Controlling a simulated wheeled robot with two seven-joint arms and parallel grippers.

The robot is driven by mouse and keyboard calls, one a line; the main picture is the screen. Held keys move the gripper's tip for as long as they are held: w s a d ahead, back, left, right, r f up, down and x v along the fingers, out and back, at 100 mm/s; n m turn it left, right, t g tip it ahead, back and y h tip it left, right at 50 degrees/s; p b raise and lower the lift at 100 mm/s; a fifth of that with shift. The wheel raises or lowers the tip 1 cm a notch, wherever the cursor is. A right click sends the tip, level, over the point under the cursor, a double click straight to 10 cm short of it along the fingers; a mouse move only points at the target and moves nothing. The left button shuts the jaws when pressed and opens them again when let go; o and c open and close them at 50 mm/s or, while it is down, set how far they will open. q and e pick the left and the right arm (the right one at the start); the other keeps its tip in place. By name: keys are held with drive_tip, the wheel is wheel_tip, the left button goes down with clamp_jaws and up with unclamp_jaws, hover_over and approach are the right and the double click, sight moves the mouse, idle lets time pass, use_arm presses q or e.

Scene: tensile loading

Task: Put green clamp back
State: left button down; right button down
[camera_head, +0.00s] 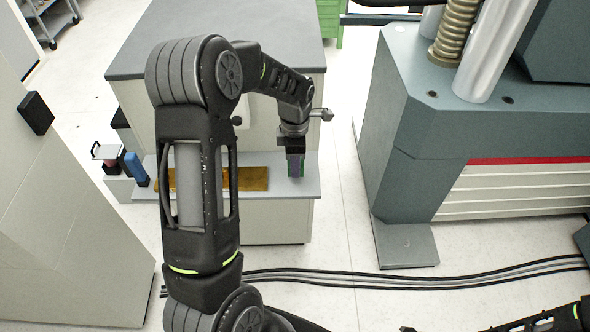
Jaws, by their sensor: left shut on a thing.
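My left arm reaches up from the bottom and bends down to the right over a low grey shelf (262,207) on the front of a cabinet. My left gripper (295,158) points down at the right part of this shelf and is shut on the green clamp (296,168). I cannot tell if the clamp touches the shelf. Part of my right arm shows at the bottom right corner, but its gripper cannot be made out.
A brown board (252,179) lies on the shelf left of the clamp, partly behind my arm. A blue object (136,169) stands at the shelf's left end. A large grey machine (440,130) stands on the right. Black cables (400,283) cross the floor in front.

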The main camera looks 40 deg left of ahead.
use_arm(q)
drive_tip(key=shift+f, duration=1.55)
drive_tip(key=shift+f, duration=0.2)
drive_tip(key=c, duration=1.1)
unclamp_jaws()
drive_tip(key=shift+r, duration=0.1)
wheel_tip(320, 180, up, 12)
drive_tip(key=shift+r+b, duration=0.15)
drive_tip(key=shift+b, duration=0.25)
